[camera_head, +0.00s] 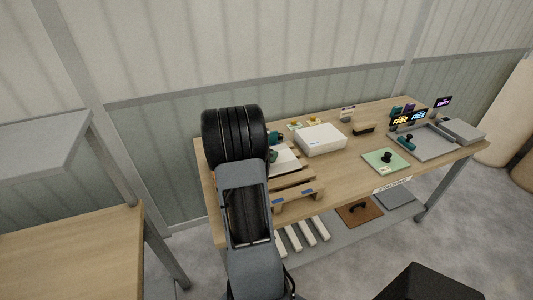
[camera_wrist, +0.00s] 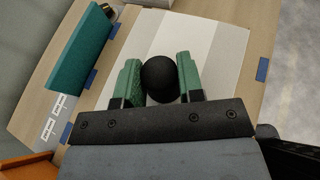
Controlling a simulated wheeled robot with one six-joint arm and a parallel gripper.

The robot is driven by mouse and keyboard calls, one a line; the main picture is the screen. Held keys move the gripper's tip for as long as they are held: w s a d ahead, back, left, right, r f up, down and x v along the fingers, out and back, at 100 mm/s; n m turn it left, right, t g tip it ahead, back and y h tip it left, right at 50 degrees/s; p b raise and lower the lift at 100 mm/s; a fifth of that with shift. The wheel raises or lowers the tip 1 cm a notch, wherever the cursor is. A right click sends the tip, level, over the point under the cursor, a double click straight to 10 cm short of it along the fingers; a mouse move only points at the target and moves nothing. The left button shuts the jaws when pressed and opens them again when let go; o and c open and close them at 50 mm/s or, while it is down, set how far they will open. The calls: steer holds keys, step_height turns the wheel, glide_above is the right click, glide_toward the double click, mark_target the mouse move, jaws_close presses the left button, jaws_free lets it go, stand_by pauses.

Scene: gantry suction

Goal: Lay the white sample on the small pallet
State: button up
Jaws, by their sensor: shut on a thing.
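My gripper (camera_wrist: 158,60) has green jaws shut on the round black knob (camera_wrist: 160,79) of the white sample. The white sample (camera_wrist: 208,45) is a flat pale plate below the jaws. In the head view the sample (camera_head: 287,161) shows beside my arm, which hides part of it. It lies over the small wooden pallet (camera_head: 298,199), which has slats and a blue mark on its near side. I cannot tell whether the sample touches the pallet's top. My arm hides the pallet's left part.
A white box (camera_head: 320,140) stands right of the pallet, with a brush-like block (camera_head: 363,128) beyond it. A green plate with a black knob (camera_head: 386,157) and a grey tray (camera_head: 438,148) are farther right. A teal block (camera_wrist: 80,52) is close by the pallet.

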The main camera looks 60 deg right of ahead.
steer(key=shift+a+f+b, duration=0.1)
steer(key=shift+f+b, duration=0.35)
steer(key=shift+b, duration=0.2)
step_height(320, 180, down, 5)
steer(key=b, duration=0.4)
steer(key=shift+b, duration=0.35)
steer(key=shift+f+b, duration=0.55)
steer(key=shift+b, duration=0.05)
steer(key=o, duration=1.2)
steer(key=shift+c, duration=0.2)
steer(key=v, duration=1.4)
steer(key=shift+b, duration=0.35)
